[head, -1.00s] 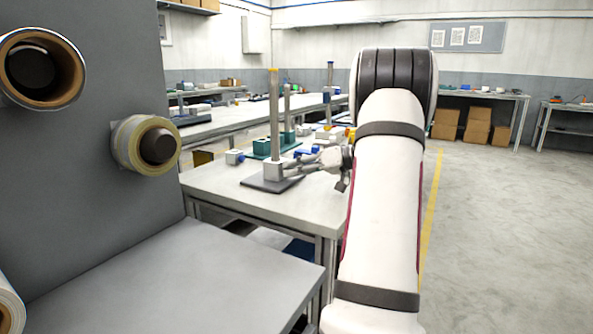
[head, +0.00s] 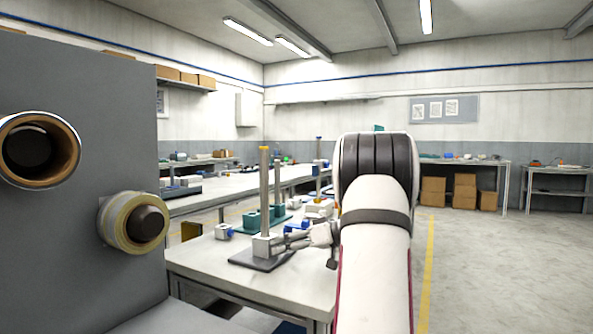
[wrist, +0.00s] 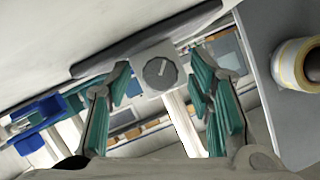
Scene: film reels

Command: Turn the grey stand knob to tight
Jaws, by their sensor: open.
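The grey stand knob (wrist: 159,73) is a round dial with a pale pointer line, set in the face of a light grey block (wrist: 147,52). In the wrist view the pointer slants toward the upper right. In the head view the block (head: 263,246) stands on a dark base plate (head: 245,259) with an upright post (head: 264,195) rising from it. My gripper (wrist: 161,70) is open, with one green-padded finger on each side of the knob and visible gaps between. The head view shows my gripper (head: 291,243) just right of the block; the knob is not discernible there.
A grey panel (head: 85,110) with tape rolls (head: 134,222) is at left. Open floor (head: 490,265) lies at right.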

